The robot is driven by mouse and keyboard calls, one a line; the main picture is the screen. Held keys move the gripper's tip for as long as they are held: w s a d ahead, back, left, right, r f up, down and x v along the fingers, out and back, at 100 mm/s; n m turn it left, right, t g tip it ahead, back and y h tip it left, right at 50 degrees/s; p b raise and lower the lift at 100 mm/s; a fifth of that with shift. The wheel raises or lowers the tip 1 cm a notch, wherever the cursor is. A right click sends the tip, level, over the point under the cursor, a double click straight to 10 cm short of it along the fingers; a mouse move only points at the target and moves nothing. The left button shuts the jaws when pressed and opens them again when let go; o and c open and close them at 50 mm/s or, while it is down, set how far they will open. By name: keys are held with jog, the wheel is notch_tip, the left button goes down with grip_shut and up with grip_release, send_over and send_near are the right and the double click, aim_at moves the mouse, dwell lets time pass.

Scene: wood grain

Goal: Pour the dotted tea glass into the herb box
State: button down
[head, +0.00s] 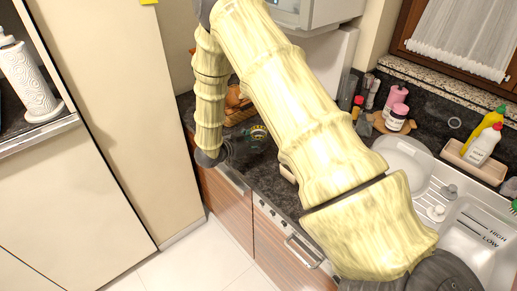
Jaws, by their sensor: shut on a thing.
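My gripper (246,147) is a dark shape over the dark counter, at the lower end of my wood-grained arm. It is shut on a small round glass with a patterned, yellow-green look (259,133), which appears to be the dotted tea glass. The glass is too small for me to tell its tilt or contents. A pale edge of something (287,173) shows beside my arm, mostly hidden by it. I cannot tell whether this is the herb box.
A brown basket with items (238,115) is at the counter's back left. A plate (405,160), a sink (475,240) and a tray with bottles (474,162) are to the right. Pink-lidded jars (396,118) stand behind. My arm hides the middle of the counter.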

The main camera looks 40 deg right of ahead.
jog(key=shift+r+p, duration=0.75)
jog(key=shift+r, duration=0.7)
